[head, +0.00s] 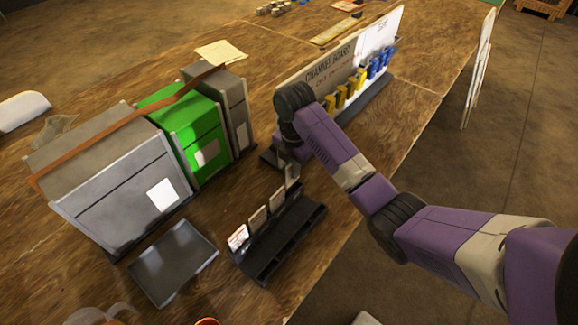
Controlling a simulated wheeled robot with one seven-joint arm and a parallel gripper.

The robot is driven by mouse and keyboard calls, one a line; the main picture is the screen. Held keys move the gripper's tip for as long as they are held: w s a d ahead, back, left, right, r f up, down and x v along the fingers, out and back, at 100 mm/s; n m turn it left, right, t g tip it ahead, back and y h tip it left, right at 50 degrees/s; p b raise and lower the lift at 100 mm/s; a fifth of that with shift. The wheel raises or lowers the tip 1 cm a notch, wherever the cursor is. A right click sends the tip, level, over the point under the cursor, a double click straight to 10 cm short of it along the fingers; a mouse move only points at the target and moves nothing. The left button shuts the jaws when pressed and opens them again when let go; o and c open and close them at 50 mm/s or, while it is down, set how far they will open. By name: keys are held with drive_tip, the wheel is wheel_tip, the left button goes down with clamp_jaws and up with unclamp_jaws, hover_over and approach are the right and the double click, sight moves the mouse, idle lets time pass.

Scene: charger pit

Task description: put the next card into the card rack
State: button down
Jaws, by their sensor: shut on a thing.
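The card rack (298,240) is a long black holder on the wooden table, in the lower middle of the head view. Several small pale cards (257,219) stand upright in a row along its left side. My gripper (291,162) points down at the rack's far end and is shut on a grey card (292,177). The held card is upright at the far end of the row. I cannot tell whether its lower edge is in a slot or just above it. My arm partly hides the fingers.
A dark, empty-looking tray (172,262) lies left of the rack. Grey and green cases (195,137) with a brown strap stand behind it. A board (318,78) with yellow and blue clips stands beyond my gripper. The table's right edge runs under my arm.

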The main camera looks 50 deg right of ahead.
sight(293, 183)
drive_tip(key=shift+f+b, duration=1.3)
drive_tip(key=shift+f, duration=0.1)
drive_tip(key=shift+f+b, duration=0.5)
drive_tip(key=shift+f, duration=1)
drive_tip(key=c, duration=1.5)
unclamp_jaws()
wheel_tip(293, 183, up, 8)
drive_tip(key=shift+f+p, duration=0.1)
drive_tip(key=shift+p, duration=0.4)
